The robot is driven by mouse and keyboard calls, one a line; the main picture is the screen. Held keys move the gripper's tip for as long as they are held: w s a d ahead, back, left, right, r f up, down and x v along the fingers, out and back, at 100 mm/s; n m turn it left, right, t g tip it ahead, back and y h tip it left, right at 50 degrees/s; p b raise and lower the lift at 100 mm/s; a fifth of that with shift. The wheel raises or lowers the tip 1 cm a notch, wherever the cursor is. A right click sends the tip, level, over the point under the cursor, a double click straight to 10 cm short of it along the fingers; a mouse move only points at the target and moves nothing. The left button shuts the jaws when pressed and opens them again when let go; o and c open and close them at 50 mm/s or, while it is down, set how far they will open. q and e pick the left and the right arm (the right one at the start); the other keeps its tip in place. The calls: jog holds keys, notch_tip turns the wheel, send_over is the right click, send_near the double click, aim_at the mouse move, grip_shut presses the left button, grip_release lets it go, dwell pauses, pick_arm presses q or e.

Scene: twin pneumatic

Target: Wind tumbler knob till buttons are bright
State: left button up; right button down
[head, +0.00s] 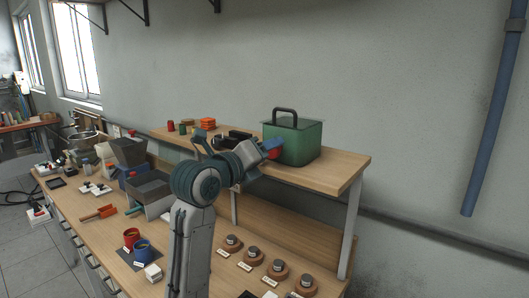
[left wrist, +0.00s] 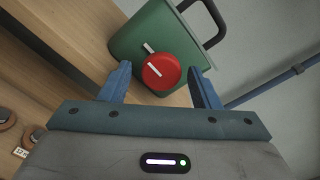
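A green box with a black handle (head: 295,143) stands on the raised wooden shelf; the left wrist view also shows the green box (left wrist: 150,40). A round red knob (left wrist: 161,71) with a white pointer line sits on its face, and a white mark (left wrist: 148,48) lies just beyond the knob's rim. I see no lit buttons on the visible faces. My right gripper is not in view.
Several round wooden bases with grey tops (head: 254,256) and labels stand on the lower bench. Small coloured cans (head: 183,128) stand on the shelf's left part.

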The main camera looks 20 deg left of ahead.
pick_arm(q)
jog(key=shift+s, duration=0.1)
jog(key=b+v, duration=0.3)
jog(key=v, duration=0.7)
jog(key=shift+s, duration=0.3)
jog(key=shift+a, duration=0.1)
